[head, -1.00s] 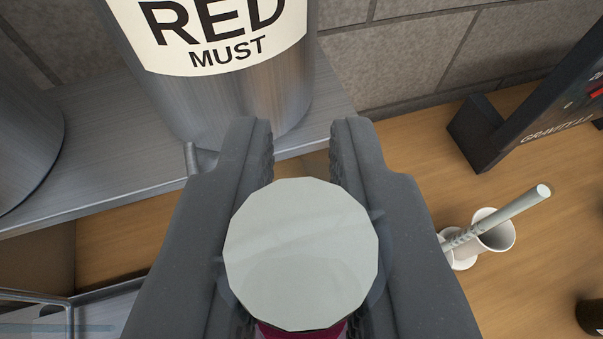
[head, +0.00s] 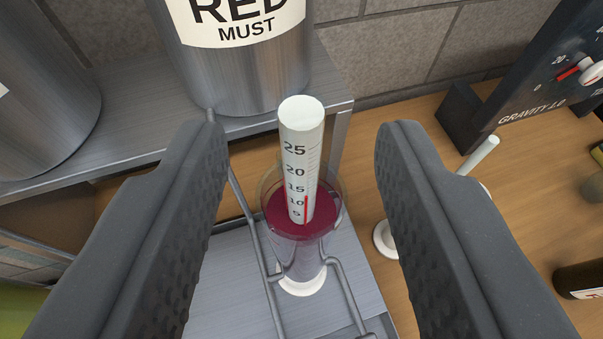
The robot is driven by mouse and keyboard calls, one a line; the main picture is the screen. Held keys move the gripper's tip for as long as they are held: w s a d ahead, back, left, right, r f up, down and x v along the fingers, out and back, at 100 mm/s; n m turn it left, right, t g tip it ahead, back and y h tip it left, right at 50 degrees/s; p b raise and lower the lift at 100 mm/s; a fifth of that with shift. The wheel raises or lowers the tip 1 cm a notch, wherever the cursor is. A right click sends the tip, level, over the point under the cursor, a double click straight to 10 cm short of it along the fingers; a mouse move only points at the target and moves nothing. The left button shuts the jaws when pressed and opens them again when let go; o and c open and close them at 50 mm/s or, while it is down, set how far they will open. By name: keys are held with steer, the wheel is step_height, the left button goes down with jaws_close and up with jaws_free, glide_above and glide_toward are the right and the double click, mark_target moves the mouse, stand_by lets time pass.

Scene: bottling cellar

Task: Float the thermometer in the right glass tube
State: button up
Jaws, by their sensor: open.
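The thermometer (head: 301,140) is a white rod with a printed scale and a red line. It stands nearly upright in a glass tube (head: 299,258) of dark red liquid, its lower end in the liquid and its upper part above the rim. The tube stands on a white foot in a metal wire rack (head: 268,272). My gripper (head: 303,135) is wide open, one finger on each side of the thermometer, touching neither it nor the tube. Whether the thermometer floats or rests on the bottom cannot be told.
A steel tank labelled RED MUST (head: 245,70) stands on a metal shelf (head: 150,148) behind. A dark gravity gauge (head: 545,75) is at the upper right. A pale rod (head: 478,155) shows behind my right finger. A dark bottle (head: 580,279) is at the right edge.

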steer(key=v, duration=0.7)
steer(key=shift+s, duration=0.15)
steer(key=s+r+t, duration=0.1)
steer(key=s+r, duration=0.5)
steer(key=r, duration=0.7)
steer(key=s+r, duration=0.7)
steer(key=r, duration=0.6)
steer(key=shift+s+t, duration=0.2)
steer(key=shift+t, duration=0.2)
steer(key=shift+f, duration=0.1)
stand_by(4.0)
